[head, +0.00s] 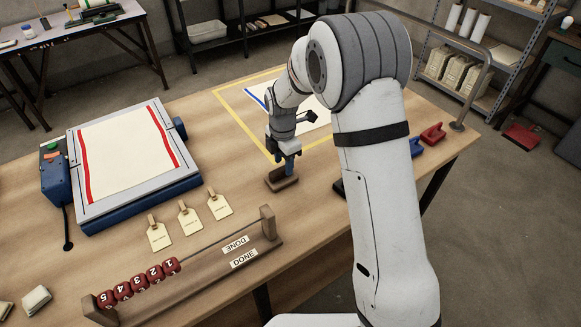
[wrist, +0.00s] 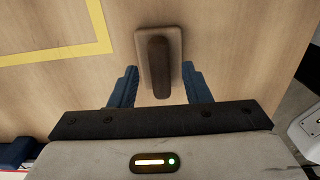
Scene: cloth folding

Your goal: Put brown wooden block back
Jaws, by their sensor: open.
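The brown wooden block (head: 281,181) lies on the table, just in front of the yellow taped rectangle. In the wrist view it is a lighter base with a dark brown raised grip (wrist: 158,62) along its middle. My gripper (head: 289,166) points down over the block. In the wrist view my gripper (wrist: 159,70) is open, with one blue finger on each side of the near part of the grip. Gaps show between the fingers and the grip. I cannot tell how high the fingertips are above the table.
Yellow tape (head: 238,114) frames a white, blue-edged sheet (head: 312,117), partly behind my arm. Red (head: 433,133) and blue (head: 416,147) blocks stand at the right edge. A press (head: 130,205) is left; tags (head: 189,219) and a bead counter (head: 200,268) are in front.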

